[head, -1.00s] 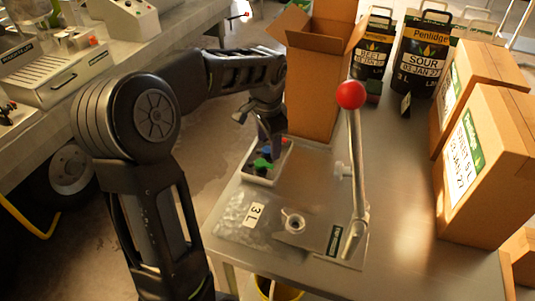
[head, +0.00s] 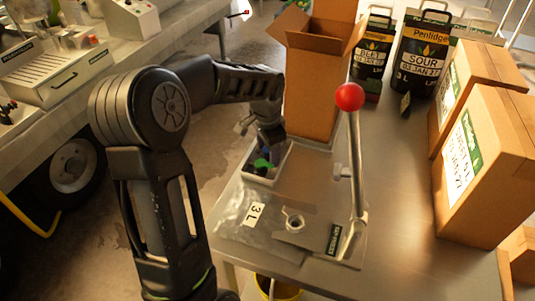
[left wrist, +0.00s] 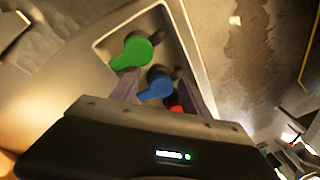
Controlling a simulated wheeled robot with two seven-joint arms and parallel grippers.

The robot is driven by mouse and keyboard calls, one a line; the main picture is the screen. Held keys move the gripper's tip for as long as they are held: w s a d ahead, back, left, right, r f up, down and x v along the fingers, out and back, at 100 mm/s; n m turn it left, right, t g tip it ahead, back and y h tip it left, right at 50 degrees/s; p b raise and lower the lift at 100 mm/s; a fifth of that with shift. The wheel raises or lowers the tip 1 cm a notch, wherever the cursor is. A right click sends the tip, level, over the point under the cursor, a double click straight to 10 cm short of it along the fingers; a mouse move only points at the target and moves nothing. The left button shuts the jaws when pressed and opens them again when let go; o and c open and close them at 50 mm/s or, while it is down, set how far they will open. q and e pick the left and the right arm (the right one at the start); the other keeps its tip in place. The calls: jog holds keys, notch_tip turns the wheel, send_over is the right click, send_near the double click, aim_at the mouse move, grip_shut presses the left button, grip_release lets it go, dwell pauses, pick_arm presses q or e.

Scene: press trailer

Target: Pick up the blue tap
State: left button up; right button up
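The blue tap (left wrist: 157,86) lies in a small white tray (head: 262,179) at the table's left edge, seen close in the left wrist view. A green tap (left wrist: 132,51) lies beside it and also shows in the head view (head: 263,163). A red tap (left wrist: 175,106) is partly hidden behind the gripper body. My left gripper (left wrist: 160,88) is open, pointing down into the tray, with one finger on each side of the blue tap. I cannot tell if either finger touches it. In the head view the fingertips are mostly hidden. My right gripper is not in view.
An open cardboard box (head: 312,85) stands just behind the tray. Black pouches (head: 420,60) and cartons (head: 487,165) stand further right.

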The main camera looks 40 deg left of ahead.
pick_arm(q)
grip_shut()
dwell(0.3)
notch_tip(320, 180, up, 10)
jog(key=shift+r+b, duration=0.1)
jog(key=shift+b, duration=0.3)
dwell(0.8)
